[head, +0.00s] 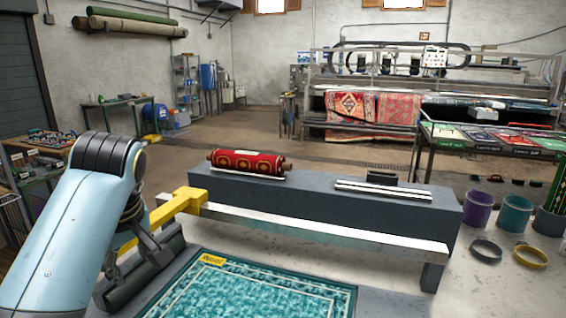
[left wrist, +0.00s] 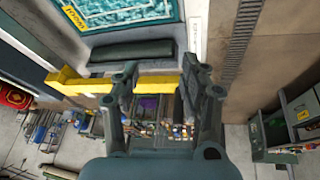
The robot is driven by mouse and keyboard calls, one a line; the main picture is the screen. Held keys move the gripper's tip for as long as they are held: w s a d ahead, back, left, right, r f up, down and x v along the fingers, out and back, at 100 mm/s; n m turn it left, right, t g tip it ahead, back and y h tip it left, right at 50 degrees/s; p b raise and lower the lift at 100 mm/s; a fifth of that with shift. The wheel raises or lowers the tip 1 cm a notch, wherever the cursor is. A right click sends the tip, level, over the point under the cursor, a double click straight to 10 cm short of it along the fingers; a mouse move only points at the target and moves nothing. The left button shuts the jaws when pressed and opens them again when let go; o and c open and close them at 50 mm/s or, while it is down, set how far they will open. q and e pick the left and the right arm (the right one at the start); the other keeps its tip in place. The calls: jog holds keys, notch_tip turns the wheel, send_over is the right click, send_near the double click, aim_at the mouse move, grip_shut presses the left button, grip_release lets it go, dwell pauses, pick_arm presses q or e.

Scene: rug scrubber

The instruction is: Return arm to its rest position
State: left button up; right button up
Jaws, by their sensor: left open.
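A yellow arm (head: 180,206) joins the silver rail and reaches left, partly hidden behind my left gripper (head: 140,263). A dark padded bar (head: 142,282) lies below the gripper, beside the teal rug. In the left wrist view the yellow arm (left wrist: 85,86) runs across behind the open fingers of my left gripper (left wrist: 158,80), and the dark padded bar (left wrist: 131,51) lies beyond it. The fingers hold nothing that I can see. I cannot tell whether they touch the yellow arm. My right gripper is not in view.
A teal rug (head: 255,291) with a yellow label lies in front. A long grey block (head: 325,205) behind the silver rail (head: 320,232) carries a rolled red rug (head: 246,163). Purple (head: 479,208) and teal (head: 514,213) cups stand at right, near loose rings (head: 486,250).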

pick_arm(q)
jog(key=s+a+f+m, duration=0.1)
jog(key=s+f+m, duration=0.2)
jog(key=s, duration=0.3)
jog(key=s+a+f+m, duration=0.2)
jog(key=s+f, duration=0.1)
jog(key=s, duration=0.4)
jog(key=s+d+r+m+h, duration=0.2)
jog(key=s+m, duration=0.5)
jog(key=s, duration=0.8)
notch_tip(320, 180, down, 37)
jog(key=a+g+b, duration=0.1)
jog(key=a+b, duration=0.2)
jog(key=b, duration=0.7)
jog(key=s+f+b, duration=0.4)
jog(key=s+f, duration=0.6)
jog(key=f, duration=0.2)
jog(key=s+f+g+b, duration=0.1)
jog(key=s+f+b, duration=0.3)
jog(key=s+f, duration=0.5)
notch_tip(320, 180, down, 4)
jog(key=shift+s+a+r+b, duration=0.1)
jog(key=shift+s+a+b, duration=0.25)
jog(key=shift+s+a, duration=0.1)
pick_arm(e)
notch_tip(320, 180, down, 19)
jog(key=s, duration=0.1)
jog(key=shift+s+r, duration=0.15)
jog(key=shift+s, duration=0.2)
